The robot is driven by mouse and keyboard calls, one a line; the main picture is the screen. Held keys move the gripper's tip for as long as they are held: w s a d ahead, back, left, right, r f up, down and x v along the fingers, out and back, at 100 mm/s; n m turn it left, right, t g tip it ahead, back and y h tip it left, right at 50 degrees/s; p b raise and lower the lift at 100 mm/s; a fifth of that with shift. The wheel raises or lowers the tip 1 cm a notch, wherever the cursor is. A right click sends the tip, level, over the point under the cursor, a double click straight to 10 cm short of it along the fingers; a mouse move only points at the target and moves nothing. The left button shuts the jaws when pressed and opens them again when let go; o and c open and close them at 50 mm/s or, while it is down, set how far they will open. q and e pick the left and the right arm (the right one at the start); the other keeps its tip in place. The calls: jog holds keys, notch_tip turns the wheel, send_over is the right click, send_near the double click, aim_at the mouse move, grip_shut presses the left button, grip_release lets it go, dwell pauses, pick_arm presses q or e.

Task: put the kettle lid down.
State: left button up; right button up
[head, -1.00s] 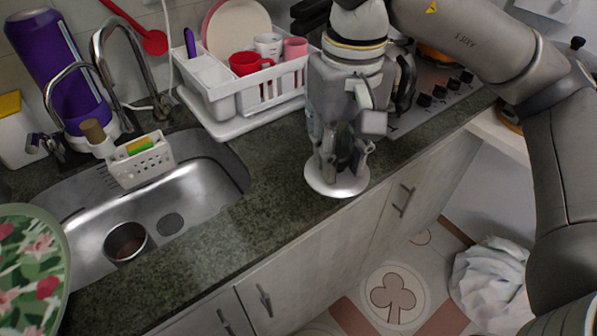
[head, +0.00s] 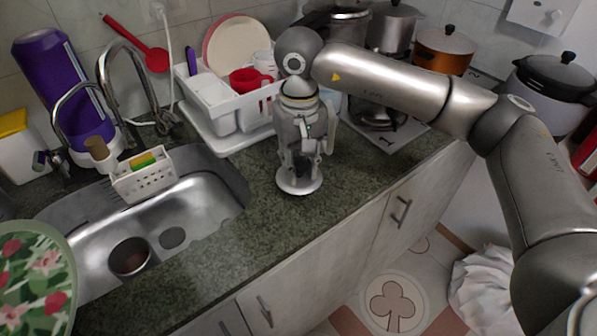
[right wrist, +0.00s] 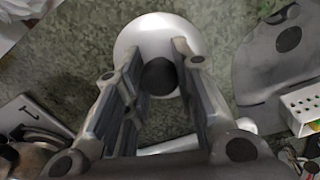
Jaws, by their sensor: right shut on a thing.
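The kettle lid is a pale, shiny disc (head: 300,187) low over the dark green counter, to the right of the sink. I cannot tell whether it touches the counter. My right gripper (head: 300,170) points down at the lid and is shut on its black knob. In the right wrist view, the gripper fingers (right wrist: 157,60) flank the knob (right wrist: 159,78), with the white lid (right wrist: 140,32) beyond them. A dark shiny vessel (head: 376,114), perhaps the kettle, stands on the hob, partly hidden by my arm. My left gripper is out of view.
The dish rack (head: 222,140) stands behind the lid. Pots, including an orange one (head: 443,52), stand at the back right. Bare counter (head: 245,230) lies left and in front of the lid.

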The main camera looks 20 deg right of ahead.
aim_at(298, 174)
jog(key=f, duration=0.1)
jog(key=f+p, duration=0.1)
jog(key=f, duration=0.1)
jog(key=shift+w+f, duration=0.15)
jog(key=shift+w, duration=0.1)
jog(key=shift+f, duration=0.25)
jog(key=o, duration=0.6)
jog(key=shift+f, duration=0.1)
jog(key=shift+c, duration=0.2)
jog(key=o, duration=0.5)
jog(key=shift+r, duration=0.4)
notch_tip(298, 174, up, 12)
jog(key=shift+f+b, duration=0.15)
jog(key=shift+b, duration=0.75)
